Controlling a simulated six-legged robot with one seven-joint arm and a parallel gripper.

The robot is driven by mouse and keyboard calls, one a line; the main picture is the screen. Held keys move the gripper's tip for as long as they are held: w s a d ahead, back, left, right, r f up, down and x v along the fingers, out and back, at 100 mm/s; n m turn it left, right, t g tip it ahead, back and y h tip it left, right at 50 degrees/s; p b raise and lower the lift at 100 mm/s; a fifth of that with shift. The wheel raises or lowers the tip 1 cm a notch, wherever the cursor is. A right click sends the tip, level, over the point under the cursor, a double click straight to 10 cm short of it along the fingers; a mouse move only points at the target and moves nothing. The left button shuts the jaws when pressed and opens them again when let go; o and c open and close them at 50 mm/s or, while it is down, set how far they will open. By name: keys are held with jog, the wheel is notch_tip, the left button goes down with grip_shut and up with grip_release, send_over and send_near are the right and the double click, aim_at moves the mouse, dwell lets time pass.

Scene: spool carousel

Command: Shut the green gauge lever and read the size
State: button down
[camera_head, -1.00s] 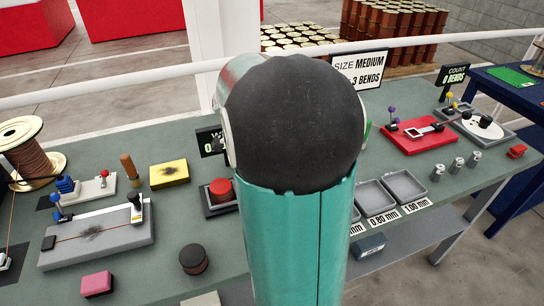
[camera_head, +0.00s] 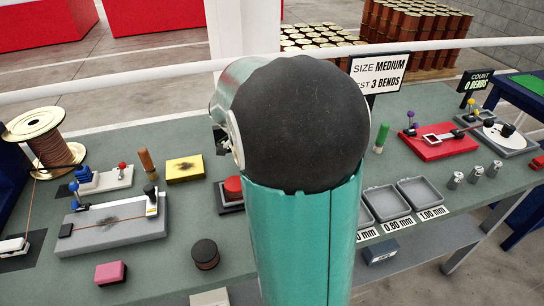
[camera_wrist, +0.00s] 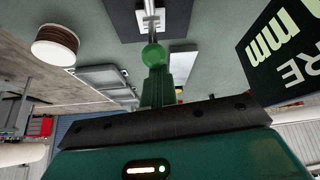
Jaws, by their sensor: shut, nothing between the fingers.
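In the head view my arm hides the gauge and my gripper.
The bench (camera_head: 150,262) carries a wire spool (camera_head: 50,145), a grey wire fixture (camera_head: 105,240), a red button (camera_head: 232,187), grey trays (camera_head: 420,190) and a red bending jig (camera_head: 440,145). A sign (camera_head: 378,72) reads "SIZE MEDIUM" and "3 BENDS". A green-handled piece (camera_head: 381,137) stands right of my arm.

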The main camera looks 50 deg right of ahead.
jog(key=shift+w+a, duration=0.1)
jog(key=s+d+r, duration=0.1)
jog(key=s+d, duration=0.1)
jog(key=d, duration=0.2)
jog(key=v, duration=1)
jog(key=shift+w+a, duration=0.4)
jog(key=shift+a, duration=0.05)
jog(key=shift+f, duration=0.15)
jog(key=s+a+n+t+y, duration=0.2)
jog(key=s+a+n+t, duration=0.2)
jog(key=a+n, duration=0.7)
jog(key=s+a+n+t+y, duration=0.3)
jog(key=s+a+n, duration=0.3)
jog(key=a+n, duration=0.5)
jog(key=a+t, duration=0.1)
jog(key=a, duration=0.4)
jog(key=shift+a+f+y, duration=0.3)
